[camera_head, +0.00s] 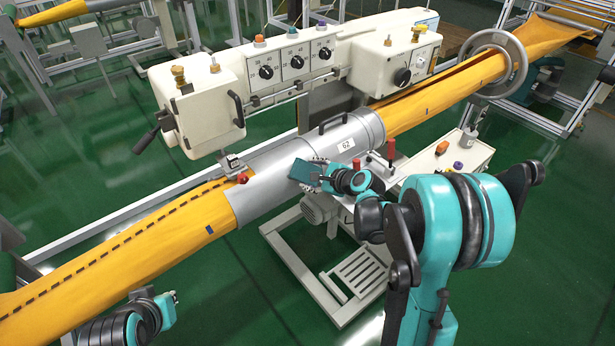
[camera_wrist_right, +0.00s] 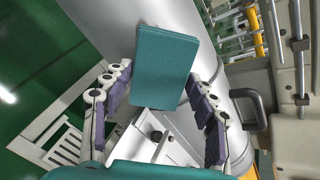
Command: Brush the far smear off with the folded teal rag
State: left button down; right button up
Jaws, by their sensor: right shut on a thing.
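The folded teal rag (camera_head: 305,171) is in my right gripper (camera_head: 318,175), in front of the grey metal sleeve around the orange felt tube (camera_head: 130,248). In the right wrist view the rag (camera_wrist_right: 165,68) is a flat teal pad between the two purple-padded fingers, over the grey sleeve; whether it touches the sleeve I cannot tell. A small dark blue mark (camera_head: 210,229) shows on the tube left of the sleeve. A fainter dark mark (camera_head: 397,110) shows on the tube to the right. My left gripper (camera_head: 166,300) is low at the left, its fingers unclear.
The grey sleeve (camera_head: 270,180) has a black handle and a label reading 62. A cream control box (camera_head: 290,65) with dials and knobs stands behind the tube. A handwheel (camera_head: 496,64) rings the tube at right. A red-knobbed lever (camera_head: 391,150) stands near my right wrist.

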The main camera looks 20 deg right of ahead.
aim_at(317, 169)
jog(key=shift+w+d, duration=0.2)
jog(key=shift+d, duration=0.3)
jog(key=shift+w+d, duration=0.2)
jog(key=shift+d, duration=0.25)
jog(key=shift+d+r, duration=0.1)
jog(key=shift+d, duration=0.5)
jog(key=shift+w, duration=0.1)
jog(key=shift+a, duration=0.1)
jog(key=shift+a, duration=0.3)
jog(key=shift+s+a, duration=0.35)
jog(key=shift+a, duration=0.25)
jog(key=shift+s+a, duration=0.3)
jog(key=shift+a, duration=0.3)
jog(key=shift+s+a+b, duration=0.2)
jog(key=shift+s+a, duration=0.15)
jog(key=shift+a, duration=0.7)
jog(key=shift+s+a+b, duration=0.15)
jog(key=shift+s+a, duration=0.15)
jog(key=shift+a, duration=0.8)
jog(key=shift+s+a+b, duration=0.2)
jog(key=shift+s+a, duration=0.15)
jog(key=shift+a, duration=0.7)
